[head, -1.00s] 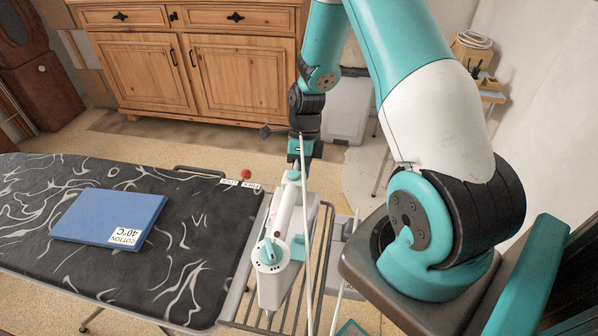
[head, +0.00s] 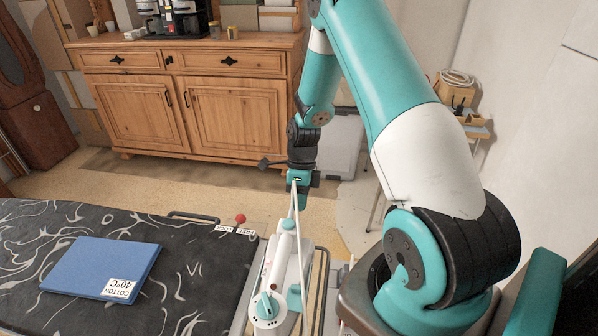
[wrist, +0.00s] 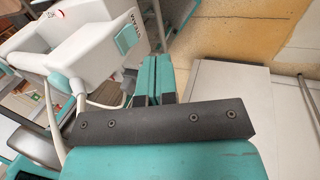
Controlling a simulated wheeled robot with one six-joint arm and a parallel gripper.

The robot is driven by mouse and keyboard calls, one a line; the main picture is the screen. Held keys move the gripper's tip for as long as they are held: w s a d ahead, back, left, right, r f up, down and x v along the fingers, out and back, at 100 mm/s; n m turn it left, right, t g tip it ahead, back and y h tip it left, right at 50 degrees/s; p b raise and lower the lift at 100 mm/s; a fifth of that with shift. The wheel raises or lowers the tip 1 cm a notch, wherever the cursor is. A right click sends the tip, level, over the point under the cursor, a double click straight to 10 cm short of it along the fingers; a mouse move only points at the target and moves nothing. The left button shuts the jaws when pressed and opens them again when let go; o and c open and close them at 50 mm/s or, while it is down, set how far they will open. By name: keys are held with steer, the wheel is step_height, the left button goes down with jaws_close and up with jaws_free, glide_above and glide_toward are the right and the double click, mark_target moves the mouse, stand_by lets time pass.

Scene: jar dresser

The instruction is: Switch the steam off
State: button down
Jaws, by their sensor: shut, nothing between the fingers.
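The white and teal steam iron (head: 279,272) stands on the rack at the right end of the ironing board, with a teal dial (head: 265,306) at its near end. In the wrist view, a white body (wrist: 85,40) lies at upper left, with a teal switch (wrist: 128,38) beside the word STEAM. My gripper (wrist: 160,64) is shut and empty, its teal fingers just right of and below that switch; I cannot tell whether they touch it. In the head view my gripper (head: 299,184) is beyond the iron's far end, its fingertips hard to make out.
A blue book-like block (head: 100,268) marked COTTON 40°C lies on the dark patterned ironing board (head: 190,262). A red knob (head: 240,218) stands by LOCK and FREE labels. A white cord (head: 303,240) runs along the iron. A wooden cabinet (head: 185,105) stands behind.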

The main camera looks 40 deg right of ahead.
steer(key=s+a+b+v, duration=0.1)
steer(key=v, duration=0.8)
steer(key=shift+a+r+b, duration=0.3)
steer(key=shift+r+b, duration=0.1)
steer(key=shift+r, duration=0.35)
steer(key=shift+w, duration=0.1)
steer(key=s+a+r+n+t, duration=0.1)
steer(key=s+a+r+n, duration=0.1)
steer(key=a+r+n, duration=0.5)
steer(key=s+a+r+n, duration=0.2)
steer(key=a+r+n, duration=0.1)
steer(key=a+n, duration=0.65)
steer(key=s+a+r+n, duration=0.2)
steer(key=s+a+n, duration=0.3)
steer(key=s+n, duration=0.2)
steer(key=s+a+r+n+t, duration=0.1)
steer(key=s+a+r+n, duration=0.2)
steer(key=n, duration=0.9)
steer(key=s+a, duration=0.2)
steer(key=s, duration=0.2)
steer(key=shift+a+y, duration=0.25)
steer(key=shift+y, duration=0.15)
steer(key=shift+r+n, duration=0.15)
steer(key=shift+n, duration=0.1)
